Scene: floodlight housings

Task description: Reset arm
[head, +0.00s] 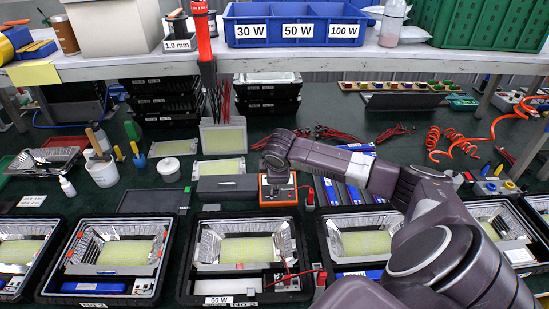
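My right arm reaches in from the right side of the head view and bends to the left. My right gripper (278,184) hangs at its end, pointing down at an orange box-shaped device (265,198) behind the middle housing. Its fingers are small and dark here, so I cannot tell whether they are open or shut, or whether they touch the device. My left gripper and arm are not in view.
Several black-framed floodlight housings (196,281) line the front of the green bench. Blue boxes (333,192) lie right of the orange device. A shelf (130,68) with a blue three-part bin (297,12) spans the back. Red coiled hoses (455,143) lie at right.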

